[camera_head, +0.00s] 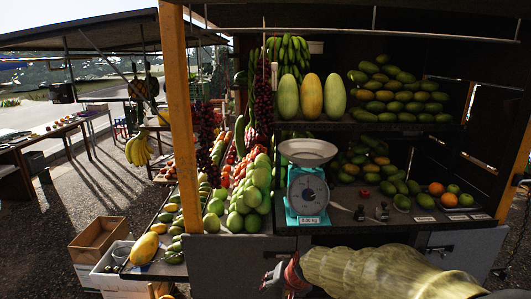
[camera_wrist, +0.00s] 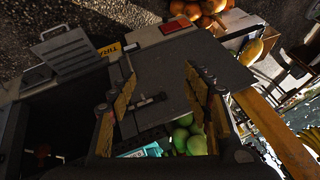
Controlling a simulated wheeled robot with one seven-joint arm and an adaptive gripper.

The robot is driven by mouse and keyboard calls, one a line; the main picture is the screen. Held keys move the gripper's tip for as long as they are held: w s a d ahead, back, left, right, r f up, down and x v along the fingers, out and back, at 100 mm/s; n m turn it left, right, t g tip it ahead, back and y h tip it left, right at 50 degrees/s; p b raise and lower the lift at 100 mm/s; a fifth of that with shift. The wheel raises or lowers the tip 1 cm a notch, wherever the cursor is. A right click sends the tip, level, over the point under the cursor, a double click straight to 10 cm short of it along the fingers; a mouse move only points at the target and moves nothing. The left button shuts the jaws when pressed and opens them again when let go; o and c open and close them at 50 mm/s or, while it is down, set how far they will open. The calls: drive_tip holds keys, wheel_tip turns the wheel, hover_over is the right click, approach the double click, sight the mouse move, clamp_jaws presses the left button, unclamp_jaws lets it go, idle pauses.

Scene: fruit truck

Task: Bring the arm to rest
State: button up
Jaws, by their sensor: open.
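My arm, in a pale yellow-green sleeve, lies across the bottom right of the head view in front of the stall. My gripper (camera_head: 276,274) is at its left end, in front of the grey counter front and below the scale. In the wrist view my gripper (camera_wrist: 163,80) has its two yellow-padded fingers spread apart with nothing held between them. Grey panels and green fruit (camera_wrist: 187,138) show behind and between the fingers. The fingertips are small and dark in the head view.
A teal scale (camera_head: 307,193) with a metal pan stands on the counter above my gripper. Green fruit (camera_head: 247,200) lies left of it, beside an orange post (camera_head: 180,120). Mangoes fill the shelves at right. Cardboard boxes (camera_head: 97,236) stand on the ground at left.

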drive_tip(key=s+d+r+h+b, duration=0.1)
drive_tip(key=s+d, duration=0.4)
drive_tip(key=s, duration=0.5)
drive_tip(key=s+d+r+n+h+b, duration=0.1)
drive_tip(key=s+d+r, duration=0.3)
drive_tip(key=s, duration=0.6)
drive_tip(key=s+d+r+n+h+b, duration=0.1)
drive_tip(key=s+d+r, duration=0.2)
drive_tip(key=s+d, duration=0.3)
drive_tip(key=shift+s+d+b, duration=0.15)
drive_tip(key=shift+s+b, duration=0.25)
drive_tip(key=shift+s, duration=1.6)
